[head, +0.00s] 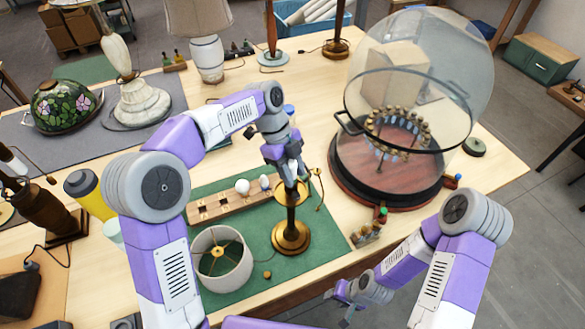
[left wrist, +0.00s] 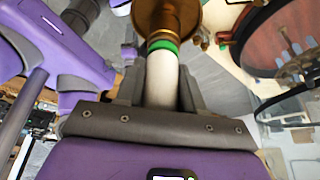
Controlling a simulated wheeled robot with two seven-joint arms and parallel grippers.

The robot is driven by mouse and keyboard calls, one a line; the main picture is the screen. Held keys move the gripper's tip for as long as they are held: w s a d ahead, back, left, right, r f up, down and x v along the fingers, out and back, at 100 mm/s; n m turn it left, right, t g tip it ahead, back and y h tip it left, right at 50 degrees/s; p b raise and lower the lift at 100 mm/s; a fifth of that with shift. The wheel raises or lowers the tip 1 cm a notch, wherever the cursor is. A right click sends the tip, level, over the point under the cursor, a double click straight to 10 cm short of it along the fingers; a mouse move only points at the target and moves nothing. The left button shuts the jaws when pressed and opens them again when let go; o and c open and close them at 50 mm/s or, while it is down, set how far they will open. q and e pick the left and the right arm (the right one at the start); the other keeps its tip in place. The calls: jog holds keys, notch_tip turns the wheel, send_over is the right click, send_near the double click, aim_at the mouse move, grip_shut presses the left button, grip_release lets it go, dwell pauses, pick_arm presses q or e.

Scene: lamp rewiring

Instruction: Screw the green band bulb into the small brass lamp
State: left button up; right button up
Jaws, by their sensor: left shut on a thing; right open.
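The small brass lamp (head: 291,236) stands upright on the green mat, its round base flat and its stem rising under my left gripper. My left gripper (head: 290,178) is directly above the lamp, pointing down. In the left wrist view it is shut on the green band bulb (left wrist: 162,78), a white bulb with a green ring near its brass cap. My right gripper (head: 350,296) is open and empty near the table's front edge.
A wooden bulb rack (head: 228,203) with white bulbs lies left of the lamp. A cream lampshade (head: 224,262) stands on the mat (head: 262,283) in front. A large glass dome (head: 405,95) on a dark round base is to the right.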

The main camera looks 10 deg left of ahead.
pick_arm(q)
jog(key=m+p, duration=0.1)
jog(key=m+g+p, duration=0.1)
jog(key=m, duration=0.1)
jog(key=m+y+p, duration=0.1)
jog(key=shift+r+m+g+p, duration=0.3)
jog(key=shift+m+p, duration=0.1)
jog(key=shift+f+m+y, duration=0.1)
jog(key=shift+m+y, duration=0.2)
jog(key=shift+m, duration=0.4)
jog(key=shift+f+m, duration=0.15)
jog(key=shift+m, duration=0.25)
jog(key=shift+s, duration=0.1)
jog(key=shift+m+g+y, duration=0.3)
jog(key=shift+m, duration=0.2)
jog(key=m+y, duration=0.1)
jog(key=m, duration=0.2)
jog(key=shift+a, duration=0.1)
jog(key=m+y, duration=0.1)
jog(key=m, duration=0.3)
jog(key=shift+a+y, duration=0.15)
jog(key=shift+y, duration=0.25)
